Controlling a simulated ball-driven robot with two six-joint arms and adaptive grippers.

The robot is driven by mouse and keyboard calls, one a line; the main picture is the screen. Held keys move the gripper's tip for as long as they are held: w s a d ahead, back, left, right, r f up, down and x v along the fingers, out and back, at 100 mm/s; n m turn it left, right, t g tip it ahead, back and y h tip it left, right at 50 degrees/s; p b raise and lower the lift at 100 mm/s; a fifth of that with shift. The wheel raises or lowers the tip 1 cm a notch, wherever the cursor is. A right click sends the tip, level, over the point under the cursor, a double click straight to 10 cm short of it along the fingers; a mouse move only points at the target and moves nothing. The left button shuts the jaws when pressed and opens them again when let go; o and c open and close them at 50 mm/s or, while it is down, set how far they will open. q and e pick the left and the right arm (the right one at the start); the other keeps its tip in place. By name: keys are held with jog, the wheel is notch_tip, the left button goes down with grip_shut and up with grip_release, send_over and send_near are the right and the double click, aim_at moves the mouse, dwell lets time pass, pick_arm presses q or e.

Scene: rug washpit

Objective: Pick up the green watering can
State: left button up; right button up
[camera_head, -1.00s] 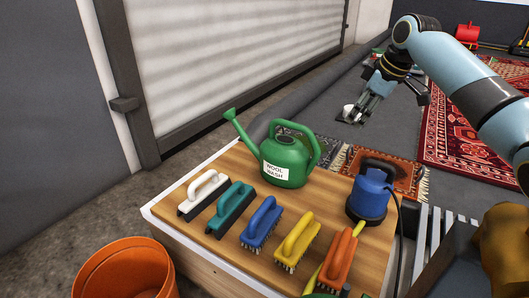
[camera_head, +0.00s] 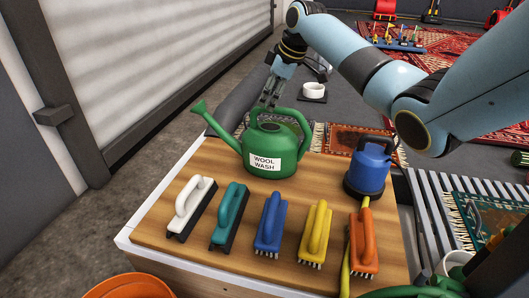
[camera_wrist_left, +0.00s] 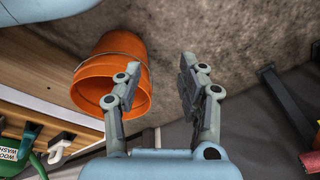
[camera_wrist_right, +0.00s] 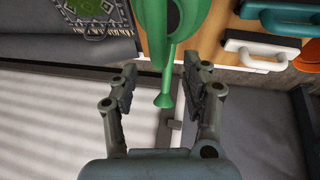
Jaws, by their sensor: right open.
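The green watering can (camera_head: 270,150), labelled "WOOL WASH", stands upright on the wooden tabletop with its spout to the left and its looped handle on top. In the head view my right gripper (camera_head: 269,106) is just behind the can's top, pointing down, its tips partly hidden by the can. In the right wrist view my right gripper (camera_wrist_right: 160,66) is open, with the can's body and spout (camera_wrist_right: 166,75) in line with the gap between the fingers; contact cannot be told. My left gripper (camera_wrist_left: 158,66) is open and empty, with the orange bucket beyond it.
Several brushes, including a white one (camera_head: 190,205) and an orange one (camera_head: 363,245), line the table's front. A blue pump-like device (camera_head: 370,168) stands right of the can. The orange bucket (camera_wrist_left: 92,92) is on the floor. A shuttered wall rises at left.

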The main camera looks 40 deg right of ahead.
jog(key=shift+w+f+b, duration=0.2)
jog(key=shift+f+b, duration=0.2)
jog(key=shift+f, duration=0.2)
jog(key=b+x, duration=0.2)
jog(key=x, duration=0.1)
jog(key=shift+s+d+f, duration=0.1)
jog(key=shift+s+d, duration=0.1)
jog(key=shift+s, duration=0.05)
jog(key=shift+w+f+b, duration=0.35)
jog(key=shift+b, duration=0.15)
jog(key=shift+w+a+f, duration=0.1)
jog(key=shift+w+f, duration=0.05)
pick_arm(q)
jog(key=w+t, duration=0.1)
jog(key=w+d+t, duration=0.1)
jog(key=w+r, duration=0.1)
jog(key=shift+w+d+t, duration=0.2)
jog(key=shift+t, duration=0.2)
pick_arm(e)
grip_shut()
